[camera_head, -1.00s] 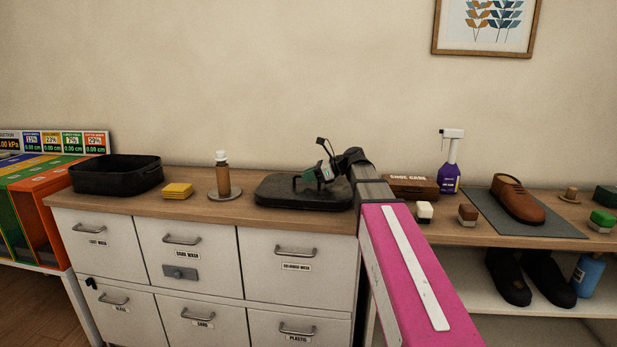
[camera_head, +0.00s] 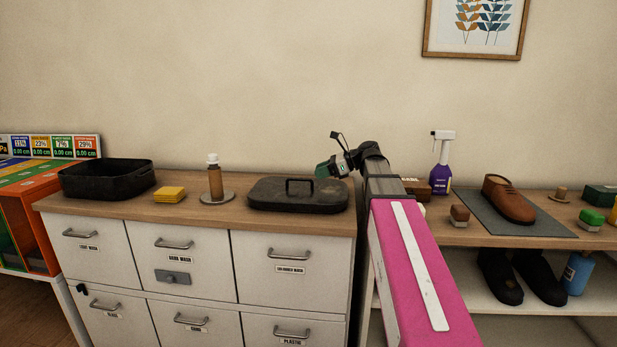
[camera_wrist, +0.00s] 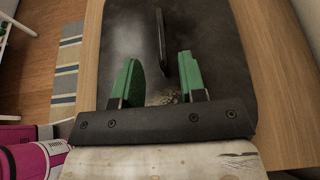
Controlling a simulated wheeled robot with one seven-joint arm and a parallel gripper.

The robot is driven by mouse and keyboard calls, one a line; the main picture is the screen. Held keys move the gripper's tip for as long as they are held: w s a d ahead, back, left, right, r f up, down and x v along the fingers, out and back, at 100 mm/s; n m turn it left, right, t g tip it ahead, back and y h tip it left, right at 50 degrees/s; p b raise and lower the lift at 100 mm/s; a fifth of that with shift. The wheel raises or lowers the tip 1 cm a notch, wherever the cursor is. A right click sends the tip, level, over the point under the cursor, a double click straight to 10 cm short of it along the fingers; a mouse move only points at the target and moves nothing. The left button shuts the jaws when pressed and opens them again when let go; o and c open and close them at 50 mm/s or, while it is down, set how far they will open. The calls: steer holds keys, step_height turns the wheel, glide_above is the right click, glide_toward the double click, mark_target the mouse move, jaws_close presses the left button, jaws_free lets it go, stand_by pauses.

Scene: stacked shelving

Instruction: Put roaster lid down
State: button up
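The roaster lid (camera_head: 265,197) is a dark, flat, rounded rectangle with an upright loop handle (camera_head: 300,186). It lies on the wooden top of the white drawer cabinet. My gripper (camera_head: 323,171) is off the right side of the handle, a little above the lid. In the wrist view my gripper (camera_wrist: 160,82) has its two green fingers spread apart with nothing held between them. The handle (camera_wrist: 160,42) stands ahead of the fingers there, over the dark lid (camera_wrist: 218,50). The black roaster pan (camera_head: 108,184) sits open at the left end of the counter.
Yellow sponges (camera_head: 169,194) and a brown bottle (camera_head: 215,182) on a round plate stand between pan and lid. A purple spray bottle (camera_head: 441,165) and a brown shoe (camera_head: 508,199) on a grey mat are at the right. A wall rises behind the counter.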

steer(key=v, duration=0.4)
steer(key=shift+d, duration=0.1)
